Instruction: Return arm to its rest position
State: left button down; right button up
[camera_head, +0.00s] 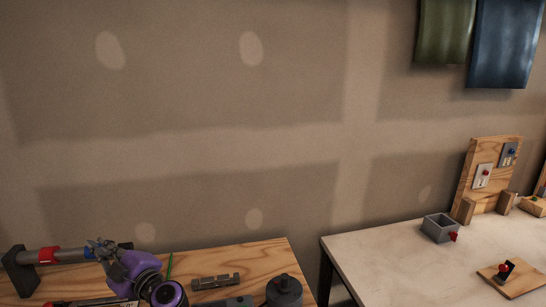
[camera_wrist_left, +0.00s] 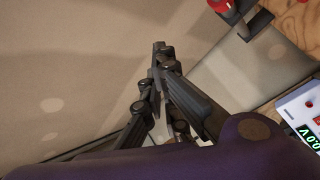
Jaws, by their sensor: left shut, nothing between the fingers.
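My left arm is purple and reaches over the wooden bench (camera_head: 262,256) at the lower left of the head view. Its gripper (camera_head: 97,246) points to the back left, close to a grey bar with a red collar (camera_head: 48,254). I cannot tell whether it touches the bar. In the left wrist view the dark fingers (camera_wrist_left: 160,52) are closed together at the tips with nothing between them. My right gripper is in neither view.
On the bench are a grey metal block (camera_head: 216,281), a dark round object (camera_head: 284,290) and a green stick (camera_head: 170,264). A gap separates it from a pale table (camera_head: 375,254) holding a grey box (camera_head: 439,228) and a switch board (camera_head: 488,178). The wrist view shows a digital display (camera_wrist_left: 307,133).

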pick_arm(q)
jog(key=s+d+m+t+h, duration=0.2)
jog(key=d+m+t+h, duration=0.8)
jog(key=m, duration=0.3)
jog(key=s+d+f+m+g+h, duration=0.3)
jog(key=s+d+f+m+h, duration=0.25)
jog(key=f, duration=0.25)
jog(key=s+d+f+m+g+h, duration=0.4)
jog(key=s+d+f, duration=0.2)
jog(key=s+f, duration=0.15)
jog(key=s+a+f+g+y, duration=0.1)
jog(key=s+f+g, duration=0.3)
jog(key=s, duration=0.6)
jog(key=s+a+f+n+g+y, duration=0.1)
jog(key=s+f+g, duration=0.2)
jog(key=s, duration=0.8)
jog(key=s+a+f+g+y, duration=0.1)
jog(key=s+f+g, duration=0.3)
jog(key=s, duration=0.6)
jog(key=w+d+f+t+h, duration=0.1)
jog(key=w+d+f+t, duration=0.3)
jog(key=f, duration=0.7)
jog(key=w+t, duration=0.2)
jog(key=w, duration=0.2)
jog(key=shift+f+t, duration=0.3)
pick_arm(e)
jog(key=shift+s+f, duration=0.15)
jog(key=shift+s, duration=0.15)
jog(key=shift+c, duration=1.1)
